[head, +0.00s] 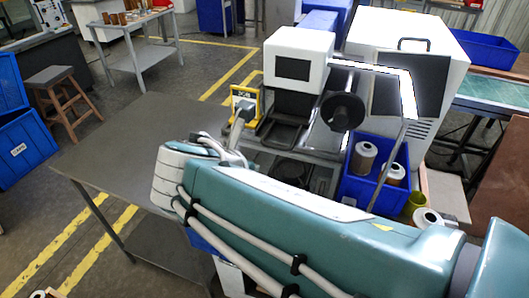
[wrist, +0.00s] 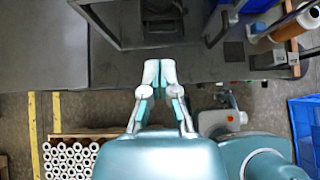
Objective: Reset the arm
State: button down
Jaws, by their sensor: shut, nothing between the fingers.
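My gripper (wrist: 159,75) shows in the wrist view with its two pale fingertips together and nothing between them. It is over the front edge of the grey table (wrist: 110,100), close to the dark base of a machine (wrist: 163,38). In the head view my teal arm crosses the lower part of the picture, and the wrist end is folded over the table (head: 110,140). The fingertips are hard to make out there.
A blue bin (head: 357,188) with several filter cartridges (head: 363,158) stands right of the white machine (head: 297,58). A crate of cartridges (wrist: 70,158) shows low in the wrist view. A wooden stool (head: 50,76) and blue crates (head: 28,145) stand left. The table's left part is clear.

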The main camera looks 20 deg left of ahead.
jog(key=d+f+m+g+h, duration=0.15)
jog(key=d+m+g, duration=0.25)
jog(key=d+m, duration=1.5)
jog(key=s+d+f+m+y, duration=0.1)
jog(key=s+d+f+m, duration=0.1)
jog(key=d+m, duration=0.4)
jog(key=s+d+f+m+y, duration=0.1)
jog(key=s+d+f+m, duration=0.1)
jog(key=s+d+m, duration=0.2)
jog(key=d+m, duration=0.3)
jog(key=m, duration=0.3)
jog(key=shift+s+m, duration=0.3)
jog(key=shift+f, duration=0.1)
